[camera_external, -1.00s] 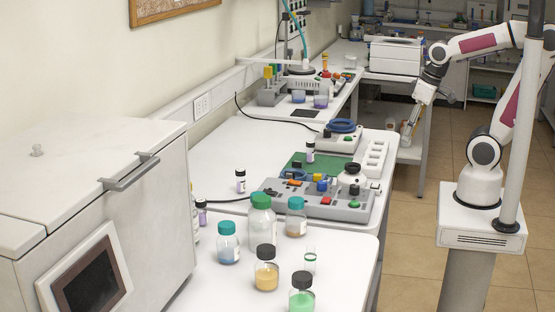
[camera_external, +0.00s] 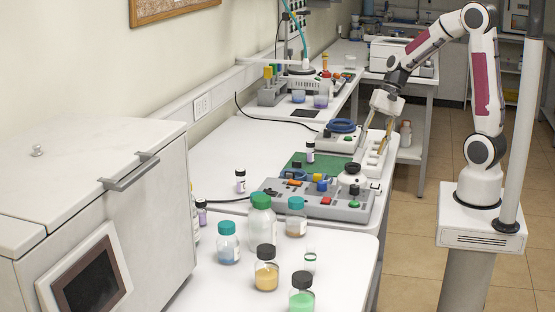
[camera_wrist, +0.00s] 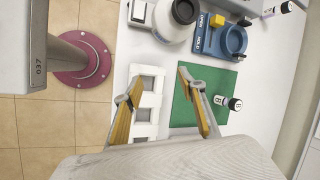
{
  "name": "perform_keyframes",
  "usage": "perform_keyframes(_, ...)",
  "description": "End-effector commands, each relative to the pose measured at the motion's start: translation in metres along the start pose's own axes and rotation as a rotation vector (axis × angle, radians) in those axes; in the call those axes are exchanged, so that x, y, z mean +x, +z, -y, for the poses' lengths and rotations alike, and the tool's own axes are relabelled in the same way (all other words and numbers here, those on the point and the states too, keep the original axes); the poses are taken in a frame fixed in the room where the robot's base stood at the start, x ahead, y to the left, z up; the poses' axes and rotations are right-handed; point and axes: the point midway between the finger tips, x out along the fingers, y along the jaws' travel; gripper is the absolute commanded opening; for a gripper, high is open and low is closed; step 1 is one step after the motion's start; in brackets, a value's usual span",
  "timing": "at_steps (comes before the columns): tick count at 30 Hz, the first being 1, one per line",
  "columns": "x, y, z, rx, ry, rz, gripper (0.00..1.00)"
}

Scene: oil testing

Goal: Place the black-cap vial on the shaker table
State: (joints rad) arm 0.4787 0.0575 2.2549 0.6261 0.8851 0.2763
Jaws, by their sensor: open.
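A similar dark-capped vial (camera_external: 240,181) stands on the bare bench to the left. A low white device with a blue ring on top (camera_external: 341,138) stands behind the mat; I cannot tell for sure whether it is the shaker table. My gripper (camera_external: 376,136) is open and empty, above the bench's right side. In the wrist view my gripper (camera_wrist: 155,86) has its fingers apart over a white rack.
The white rack with square openings (camera_external: 378,160) lies along the right edge. A grey tray (camera_external: 345,211), a white round jar with a black top (camera_external: 352,176) and a blue holder (camera_wrist: 222,38) are near the mat. Several bottles, including a green-capped one (camera_external: 262,222), stand in front.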

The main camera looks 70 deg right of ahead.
Motion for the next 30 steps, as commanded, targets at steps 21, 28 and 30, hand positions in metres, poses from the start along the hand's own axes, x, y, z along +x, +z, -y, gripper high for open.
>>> perform_keyframes(21,0.014,-0.123,0.112,1.08,-0.426,0.228,0.41)
perform_keyframes(28,0.006,-0.129,0.126,1.251,-0.473,0.282,0.41)
perform_keyframes(30,0.006,-0.129,0.126,1.264,-0.472,0.285,0.41)
